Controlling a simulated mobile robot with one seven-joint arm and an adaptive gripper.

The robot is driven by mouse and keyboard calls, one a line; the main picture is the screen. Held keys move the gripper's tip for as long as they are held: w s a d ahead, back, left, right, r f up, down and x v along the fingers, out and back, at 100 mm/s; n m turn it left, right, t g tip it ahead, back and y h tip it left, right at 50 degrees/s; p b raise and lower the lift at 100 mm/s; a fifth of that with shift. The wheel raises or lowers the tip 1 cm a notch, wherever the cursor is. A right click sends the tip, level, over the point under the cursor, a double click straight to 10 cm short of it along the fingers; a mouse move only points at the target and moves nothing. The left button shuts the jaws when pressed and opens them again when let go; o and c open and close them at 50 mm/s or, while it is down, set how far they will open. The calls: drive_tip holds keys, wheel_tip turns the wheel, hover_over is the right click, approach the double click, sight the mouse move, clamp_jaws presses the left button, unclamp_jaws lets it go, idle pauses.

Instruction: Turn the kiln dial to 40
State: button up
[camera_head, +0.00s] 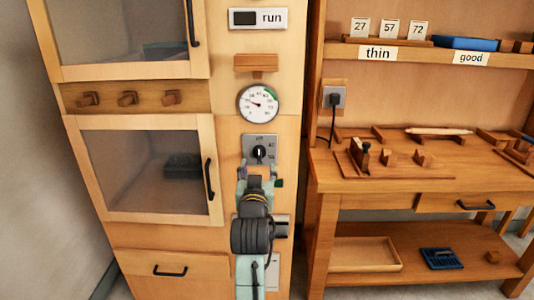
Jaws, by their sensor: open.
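The kiln dial is a black round knob (260,151) on a grey plate (248,143) with small markings, below a round white gauge (259,104) on the wooden cabinet front. A light pointer mark on the knob points roughly upward; the numbers on the plate are too small to read surely. My gripper (257,172) is just below the knob in the picture, its fingers apart on either side. It is open and holds nothing visible. I cannot tell whether the fingers touch the knob. My wrist hides the panel's lower part.
Left of the panel are two glass-fronted doors (148,168) with black handles and three wooden pegs (128,98) between them. A cluttered wooden workbench (400,199) stands at right.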

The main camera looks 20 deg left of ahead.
sight(261, 154)
drive_tip(key=p+x, duration=0.2)
drive_tip(key=x, duration=0.6)
drive_tip(key=shift+w+a+r, duration=0.15)
drive_tip(key=shift+w+a, duration=0.05)
drive_tip(key=shift+w, duration=0.1)
drive_tip(key=shift+w+a+p, duration=0.2)
drive_tip(key=shift+w+p, duration=0.1)
drive_tip(key=shift+w, duration=0.3)
drive_tip(key=shift+c, duration=0.3)
drive_tip(key=c, duration=1)
drive_tip(key=m+b, duration=0.1)
drive_tip(key=m, duration=0.1)
drive_tip(key=m+b, duration=0.1)
drive_tip(key=m, duration=0.1)
drive_tip(key=m+b, duration=0.1)
drive_tip(key=m, duration=0.1)
drive_tip(key=shift+d+f, duration=0.3)
drive_tip(key=m+b, duration=0.1)
drive_tip(key=m, duration=0.2)
drive_tip(key=m+b, duration=0.1)
drive_tip(key=m, duration=0.1)
drive_tip(key=shift+w+d+f+m, duration=0.1)
drive_tip(key=shift+d+m, duration=0.05)
drive_tip(key=shift+m, duration=0.25)
